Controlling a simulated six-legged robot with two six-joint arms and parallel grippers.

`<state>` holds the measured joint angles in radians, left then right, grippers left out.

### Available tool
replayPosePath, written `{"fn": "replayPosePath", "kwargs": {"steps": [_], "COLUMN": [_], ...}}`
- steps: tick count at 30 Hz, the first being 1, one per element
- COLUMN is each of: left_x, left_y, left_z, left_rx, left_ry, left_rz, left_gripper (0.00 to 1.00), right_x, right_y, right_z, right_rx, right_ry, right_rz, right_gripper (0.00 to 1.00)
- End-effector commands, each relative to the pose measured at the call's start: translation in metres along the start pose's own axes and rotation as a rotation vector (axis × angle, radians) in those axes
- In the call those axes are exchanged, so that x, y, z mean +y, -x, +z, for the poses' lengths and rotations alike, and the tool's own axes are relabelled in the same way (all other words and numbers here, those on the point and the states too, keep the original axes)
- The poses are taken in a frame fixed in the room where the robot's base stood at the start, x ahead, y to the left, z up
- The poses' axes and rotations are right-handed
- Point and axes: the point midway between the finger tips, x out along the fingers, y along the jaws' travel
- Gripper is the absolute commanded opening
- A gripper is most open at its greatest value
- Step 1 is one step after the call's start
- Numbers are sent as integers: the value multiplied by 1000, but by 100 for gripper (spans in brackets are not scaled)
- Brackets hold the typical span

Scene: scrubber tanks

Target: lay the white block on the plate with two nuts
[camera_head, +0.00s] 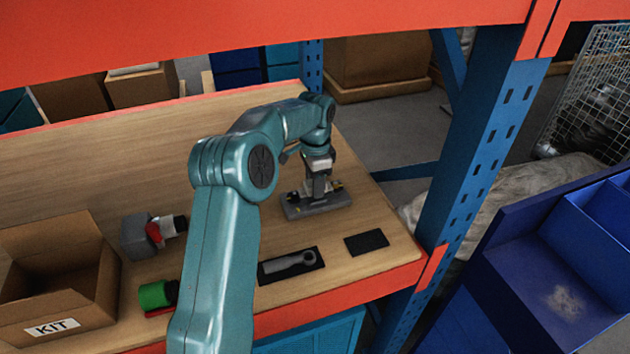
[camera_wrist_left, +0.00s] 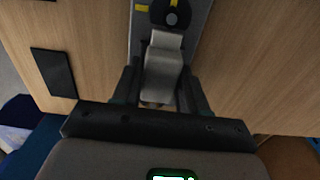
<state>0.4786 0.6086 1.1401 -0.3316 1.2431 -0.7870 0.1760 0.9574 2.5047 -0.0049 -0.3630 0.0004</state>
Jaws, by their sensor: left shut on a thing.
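My left gripper (camera_head: 319,194) points down over the grey plate (camera_head: 318,208) near the back right of the wooden bench. In the left wrist view, its two dark fingers (camera_wrist_left: 160,90) are shut on the white block (camera_wrist_left: 163,72), which looks pale grey. The block's far end lies over or on the plate (camera_wrist_left: 141,40), close to a dark round nut with a grey centre (camera_wrist_left: 171,17). Yellow marks show beside that nut. In the head view, dark nut-like parts show on either side of the fingers. I cannot tell whether the block touches the plate. My right gripper is not in view.
A wrench lies on a black mat (camera_head: 268,279), with an empty-looking black pad (camera_head: 366,242) to its right. A cardboard KIT box (camera_head: 57,315), a grey and red tool (camera_head: 137,238) and a green cylinder (camera_head: 155,295) stand at left. A blue post (camera_head: 478,150) rises at right.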

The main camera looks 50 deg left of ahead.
Motion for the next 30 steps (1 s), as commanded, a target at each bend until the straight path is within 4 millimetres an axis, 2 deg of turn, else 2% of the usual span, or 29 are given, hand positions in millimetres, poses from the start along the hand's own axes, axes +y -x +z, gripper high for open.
{"fn": "replayPosePath", "kwargs": {"steps": [30], "left_x": [0], "left_y": [-15], "left_z": [0], "left_rx": [0], "left_ry": [0], "left_rz": [-1], "left_gripper": [11], "right_x": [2], "right_y": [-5], "right_z": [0], "right_rx": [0], "right_ry": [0], "right_rz": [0], "right_gripper": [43]}}
